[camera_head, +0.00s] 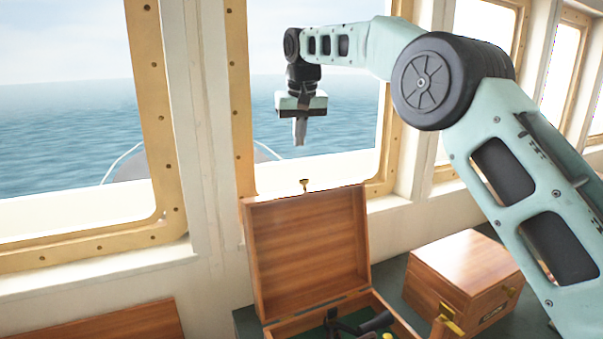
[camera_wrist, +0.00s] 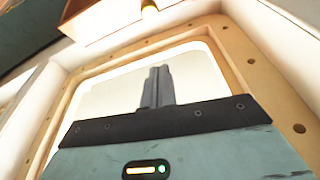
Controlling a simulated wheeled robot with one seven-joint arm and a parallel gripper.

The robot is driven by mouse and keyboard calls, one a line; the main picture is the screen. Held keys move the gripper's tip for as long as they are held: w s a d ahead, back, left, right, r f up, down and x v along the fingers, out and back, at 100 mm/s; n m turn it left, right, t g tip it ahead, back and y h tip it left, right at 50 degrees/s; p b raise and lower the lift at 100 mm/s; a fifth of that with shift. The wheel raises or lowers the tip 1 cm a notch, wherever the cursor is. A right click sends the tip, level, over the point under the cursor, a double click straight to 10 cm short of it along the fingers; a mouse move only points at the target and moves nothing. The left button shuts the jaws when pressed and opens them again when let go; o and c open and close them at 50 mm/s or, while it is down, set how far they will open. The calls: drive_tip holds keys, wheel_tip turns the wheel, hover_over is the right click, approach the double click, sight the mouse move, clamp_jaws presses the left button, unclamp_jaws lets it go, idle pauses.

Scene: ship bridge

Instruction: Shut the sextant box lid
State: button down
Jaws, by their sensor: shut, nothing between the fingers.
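The sextant box lid (camera_head: 308,245) stands open and upright on the wooden sextant box (camera_head: 320,317), with a small brass catch (camera_head: 305,185) on its top edge. Dark parts and a yellow spot show inside the box on a green lining; the box front is cut off by the picture's lower edge. My gripper (camera_head: 299,140) is shut and empty, pointing down in front of the window, above the lid's top edge and apart from it. In the wrist view its closed fingers (camera_wrist: 156,80) show against the bright window. A wooden edge with a brass piece (camera_wrist: 149,8) shows at the top.
A closed wooden box (camera_head: 466,262) with brass fittings stands to the right on the dark green surface. Another wooden panel (camera_head: 105,323) lies at lower left. The air around my gripper is clear.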

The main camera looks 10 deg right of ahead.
sight(302, 189)
drive_tip(key=shift+s+f+p, duration=0.25)
drive_tip(key=shift+f+p, duration=0.2)
drive_tip(key=shift+f, duration=1)
drive_tip(key=shift+s+f+p, duration=0.3)
drive_tip(key=shift+f+p, duration=0.15)
drive_tip(key=shift+f, duration=0.95)
drive_tip(key=shift+s+f+p, duration=0.25)
drive_tip(key=shift+f+p, duration=0.2)
drive_tip(key=shift+f, duration=1)
drive_tip(key=shift+s, duration=0.1)
